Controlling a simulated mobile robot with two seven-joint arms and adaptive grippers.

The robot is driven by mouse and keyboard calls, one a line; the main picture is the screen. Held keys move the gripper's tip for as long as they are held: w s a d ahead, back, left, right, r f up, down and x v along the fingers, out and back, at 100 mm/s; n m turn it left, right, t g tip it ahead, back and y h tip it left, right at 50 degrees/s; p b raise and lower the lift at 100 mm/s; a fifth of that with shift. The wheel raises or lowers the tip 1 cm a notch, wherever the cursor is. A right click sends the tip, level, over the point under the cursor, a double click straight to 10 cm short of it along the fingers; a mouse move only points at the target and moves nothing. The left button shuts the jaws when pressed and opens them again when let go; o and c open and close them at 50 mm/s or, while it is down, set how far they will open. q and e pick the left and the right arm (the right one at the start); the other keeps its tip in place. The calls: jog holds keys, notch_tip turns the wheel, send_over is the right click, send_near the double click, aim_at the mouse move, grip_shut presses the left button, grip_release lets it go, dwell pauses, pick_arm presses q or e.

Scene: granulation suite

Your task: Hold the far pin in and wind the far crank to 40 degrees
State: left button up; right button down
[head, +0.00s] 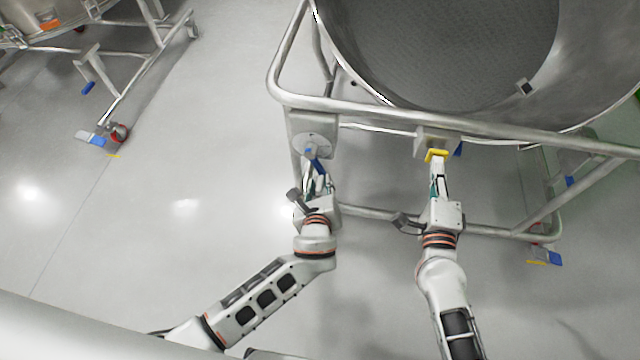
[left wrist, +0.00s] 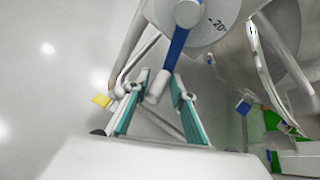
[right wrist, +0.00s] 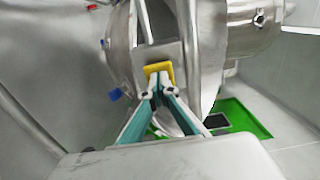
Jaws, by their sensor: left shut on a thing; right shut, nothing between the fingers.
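The crank is a blue arm (head: 315,162) on a round grey dial (head: 305,140) at the vessel frame's left corner. In the left wrist view the blue arm (left wrist: 178,48) hangs down from its hub, with a "20" mark on the dial (left wrist: 222,12). My left gripper (head: 316,182) is shut on the crank's pale grip (left wrist: 158,86), which shows between its fingers. The pin is a yellow piece (head: 437,155) on a grey block, also seen in the right wrist view (right wrist: 159,69). My right gripper (right wrist: 158,92) is shut, empty, its fingertips at the yellow pin; contact is not certain.
A large steel vessel (head: 450,50) sits in a tubular frame (head: 360,108) above both grippers. A blue part (head: 458,149) lies just right of the pin. Another wheeled frame (head: 150,60) stands at upper left. The floor at left is clear.

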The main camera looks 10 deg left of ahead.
pick_arm(q)
jog(key=shift+s+f, duration=0.1)
jog(key=shift+f, duration=0.05)
pick_arm(e)
jog(key=s, duration=0.7)
jog(key=shift+s, duration=0.15)
dwell(0.4)
pick_arm(q)
jog(key=o, duration=1.1)
jog(key=shift+c, duration=0.2)
jog(key=s, duration=1)
jog(key=shift+r, duration=0.2)
pick_arm(e)
jog(key=shift+r, duration=0.1)
